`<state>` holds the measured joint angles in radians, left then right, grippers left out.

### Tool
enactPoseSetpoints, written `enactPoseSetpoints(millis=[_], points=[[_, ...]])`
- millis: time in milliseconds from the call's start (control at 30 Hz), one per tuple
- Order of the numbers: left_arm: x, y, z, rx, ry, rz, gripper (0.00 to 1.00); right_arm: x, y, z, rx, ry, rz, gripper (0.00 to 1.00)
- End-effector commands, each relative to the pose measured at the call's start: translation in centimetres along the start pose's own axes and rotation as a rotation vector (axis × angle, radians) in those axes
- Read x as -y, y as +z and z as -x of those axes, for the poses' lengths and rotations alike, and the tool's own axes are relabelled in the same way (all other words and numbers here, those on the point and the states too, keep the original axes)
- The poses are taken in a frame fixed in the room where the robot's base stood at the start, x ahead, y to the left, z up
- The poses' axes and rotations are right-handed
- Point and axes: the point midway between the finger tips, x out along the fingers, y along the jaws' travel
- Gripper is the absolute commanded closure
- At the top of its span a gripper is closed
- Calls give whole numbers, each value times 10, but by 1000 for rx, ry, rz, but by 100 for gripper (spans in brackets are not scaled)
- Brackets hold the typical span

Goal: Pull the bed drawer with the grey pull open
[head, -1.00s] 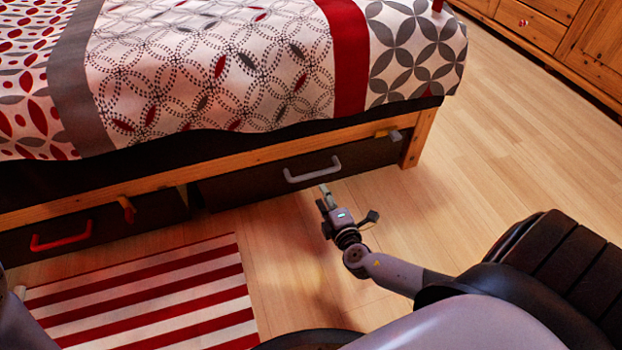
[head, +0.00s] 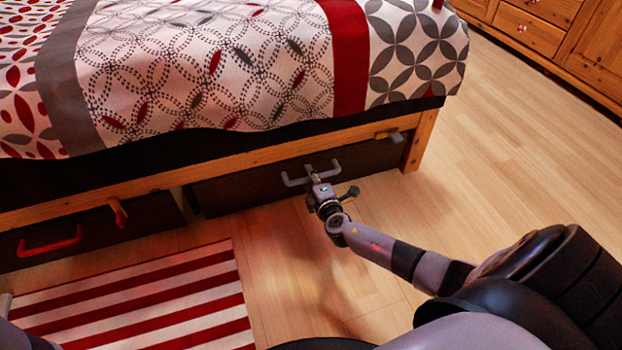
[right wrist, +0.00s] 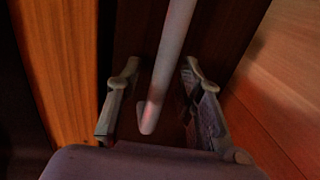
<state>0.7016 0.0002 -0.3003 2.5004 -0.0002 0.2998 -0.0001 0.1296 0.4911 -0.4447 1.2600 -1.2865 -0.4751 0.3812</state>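The dark bed drawer (head: 240,192) with the grey pull (head: 292,182) sits under the bed's wooden rail and looks shut. My right gripper (head: 312,172) is at the middle of the grey pull, which shows on both sides of it. In the right wrist view the grey pull (right wrist: 172,60) runs between the two fingers of my right gripper (right wrist: 160,78). The fingers stand apart with gaps on both sides of the bar, so the gripper is open around it. My left gripper is not in view; only a dark piece of my body shows at the lower left edge.
A second dark drawer with a red pull (head: 50,245) is to the left. A striped rug (head: 150,305) lies in front. The wooden floor (head: 490,160) to the right is clear.

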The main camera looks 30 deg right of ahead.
Motion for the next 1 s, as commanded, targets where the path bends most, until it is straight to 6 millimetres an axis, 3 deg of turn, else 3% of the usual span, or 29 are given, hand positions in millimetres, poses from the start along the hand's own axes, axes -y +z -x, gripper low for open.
enactPoseSetpoints(millis=[500,1000], points=[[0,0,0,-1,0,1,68,0,0,0,0,0,0,100],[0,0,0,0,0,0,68,0,0,0,0,-1,0,100]])
